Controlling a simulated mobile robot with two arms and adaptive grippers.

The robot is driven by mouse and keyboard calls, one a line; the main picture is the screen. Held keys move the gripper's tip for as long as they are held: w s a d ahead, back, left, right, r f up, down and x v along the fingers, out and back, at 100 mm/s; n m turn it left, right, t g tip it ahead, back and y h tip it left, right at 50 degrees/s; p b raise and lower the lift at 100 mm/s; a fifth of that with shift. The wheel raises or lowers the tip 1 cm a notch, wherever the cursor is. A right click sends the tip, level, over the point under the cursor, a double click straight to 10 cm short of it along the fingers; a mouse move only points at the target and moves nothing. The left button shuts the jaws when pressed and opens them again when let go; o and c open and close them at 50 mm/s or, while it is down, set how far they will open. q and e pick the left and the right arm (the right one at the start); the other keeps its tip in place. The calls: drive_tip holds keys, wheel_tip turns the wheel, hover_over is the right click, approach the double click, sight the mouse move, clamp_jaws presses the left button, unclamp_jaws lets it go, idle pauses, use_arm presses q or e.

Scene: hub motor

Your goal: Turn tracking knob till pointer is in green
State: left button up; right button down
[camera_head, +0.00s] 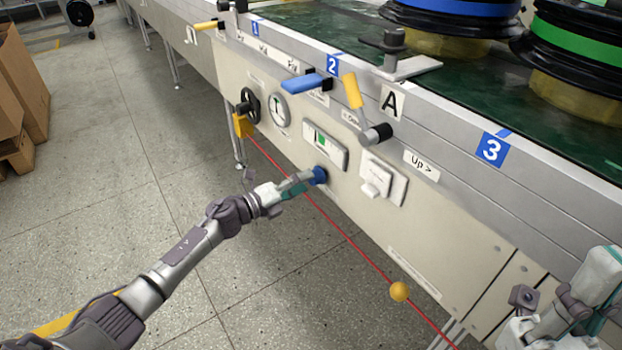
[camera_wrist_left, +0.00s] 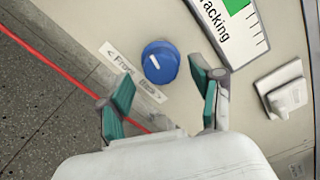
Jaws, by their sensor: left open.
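The blue tracking knob (camera_head: 319,175) sits on the beige side panel of the machine. In the left wrist view the knob (camera_wrist_left: 162,62) has a short white mark and a "Front / Back" label beside it. The tracking gauge (camera_head: 325,146) is above the knob, with a green zone; a thin dark line shows near the green's left side, too small to place exactly. In the left wrist view the gauge (camera_wrist_left: 228,28) is cut off. My left gripper (camera_head: 300,183) is open, its teal fingers to either side of the knob; contact is unclear. My right gripper (camera_head: 595,290) is partly cropped.
A white switch (camera_head: 376,184) is right of the gauge. A black handwheel (camera_head: 249,104), a round dial (camera_head: 275,109) and a blue lever (camera_head: 305,82) are further left. A red cord (camera_head: 345,237) with a yellow ball (camera_head: 399,291) runs below the knob.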

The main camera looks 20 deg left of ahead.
use_arm(q)
drive_tip(key=v, duration=0.8)
drive_tip(key=shift+s+a, duration=0.2)
drive_tip(key=shift+s, duration=0.05)
